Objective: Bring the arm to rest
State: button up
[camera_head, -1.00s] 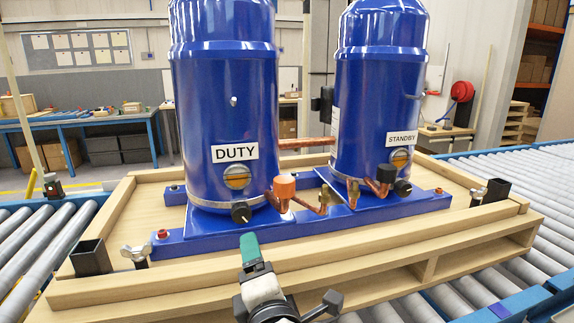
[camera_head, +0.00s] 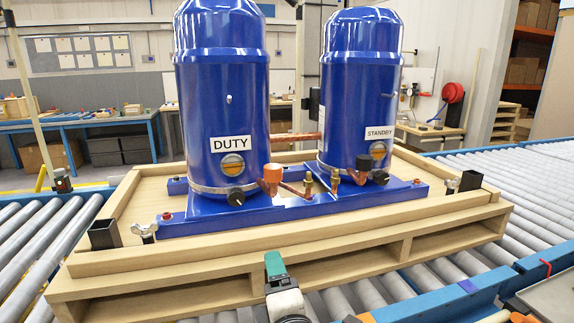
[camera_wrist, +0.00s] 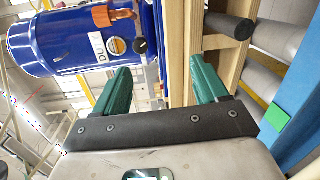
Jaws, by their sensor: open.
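My gripper (camera_head: 274,264) has green fingers and shows at the bottom middle of the head view, in front of the pallet's front side. In the wrist view my gripper (camera_wrist: 161,82) is open, with its two green fingers wide apart and nothing between them. The wooden pallet edge lies beyond the fingers. The blue DUTY compressor (camera_head: 221,105) stands upright on the left of the pallet (camera_head: 190,250), and the blue STANDBY compressor (camera_head: 362,85) stands upright on the right. The DUTY compressor (camera_wrist: 70,42) appears sideways in the wrist view.
Roller conveyors (camera_head: 40,235) run at both sides of the pallet. Black square posts (camera_head: 104,234) and wing nuts sit at its front corners. A blue conveyor rail (camera_head: 480,280) is at the lower right. Workbenches stand behind.

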jog(key=s+d+f+m+g+h, duration=0.2)
jog(key=s+d+f+m+g, duration=0.3)
jog(key=d+f, duration=0.5)
jog(key=s+d+f+m+g+h, duration=0.2)
jog(key=s+d+f+m+g, duration=0.1)
jog(key=s+d+f+m, duration=0.65)
jog(key=s+d+f+m+g, duration=0.3)
jog(key=s+d+f, duration=0.1)
jog(key=s, duration=0.6)
jog(key=s+d+f+m+g, duration=0.4)
jog(key=s+f, duration=0.3)
jog(key=s, duration=0.3)
jog(key=shift+s+d, duration=0.25)
jog(key=shift+d, duration=0.45)
jog(key=shift+m, duration=0.25)
